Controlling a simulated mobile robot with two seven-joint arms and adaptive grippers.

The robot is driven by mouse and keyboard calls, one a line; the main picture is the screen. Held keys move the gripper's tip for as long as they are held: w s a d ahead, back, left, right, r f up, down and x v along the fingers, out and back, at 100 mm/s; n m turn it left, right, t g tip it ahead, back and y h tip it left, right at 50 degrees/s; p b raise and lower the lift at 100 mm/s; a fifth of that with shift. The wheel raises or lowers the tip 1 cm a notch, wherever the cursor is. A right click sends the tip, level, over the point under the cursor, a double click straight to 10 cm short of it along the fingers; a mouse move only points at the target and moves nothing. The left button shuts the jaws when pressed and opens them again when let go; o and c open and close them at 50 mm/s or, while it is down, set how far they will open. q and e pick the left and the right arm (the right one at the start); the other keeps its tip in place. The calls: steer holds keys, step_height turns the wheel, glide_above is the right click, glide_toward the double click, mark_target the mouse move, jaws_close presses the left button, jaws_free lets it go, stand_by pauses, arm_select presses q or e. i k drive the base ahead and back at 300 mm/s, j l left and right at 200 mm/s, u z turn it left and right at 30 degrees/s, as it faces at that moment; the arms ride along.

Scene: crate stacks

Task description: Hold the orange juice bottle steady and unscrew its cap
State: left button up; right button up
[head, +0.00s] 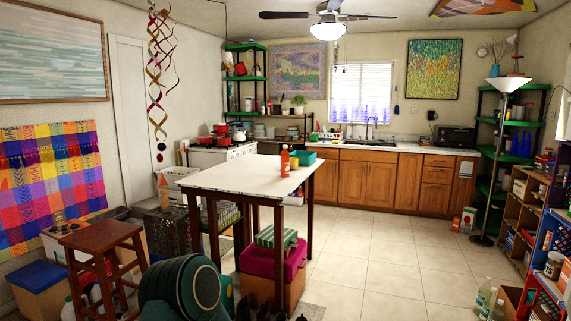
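An orange-red bottle (285,161), which looks like the orange juice bottle, stands upright on the white-topped table (228,177), near its far right part. It is small in the head view, and its cap is too small to make out clearly. No gripper is at the bottle or above the table.
A yellow item (294,164) and a teal container (307,157) stand close to the bottle. The rest of the tabletop is clear. A wooden stool (101,236) stands left of the table. Open tiled floor (385,255) lies to its right.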

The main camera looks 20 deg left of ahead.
mark_target(284, 155)
steer(key=i+z, duration=0.15)
steer(key=i, duration=1.9)
steer(key=i+l+u, duration=0.15)
steer(key=i, duration=0.55)
steer(key=i+l+u, duration=0.1)
steer(key=i+u, duration=0.35)
steer(key=i+l+u, duration=0.3)
steer(key=u, duration=0.15)
steer(key=i+l+u, duration=0.65)
steer(key=l+u, duration=0.25)
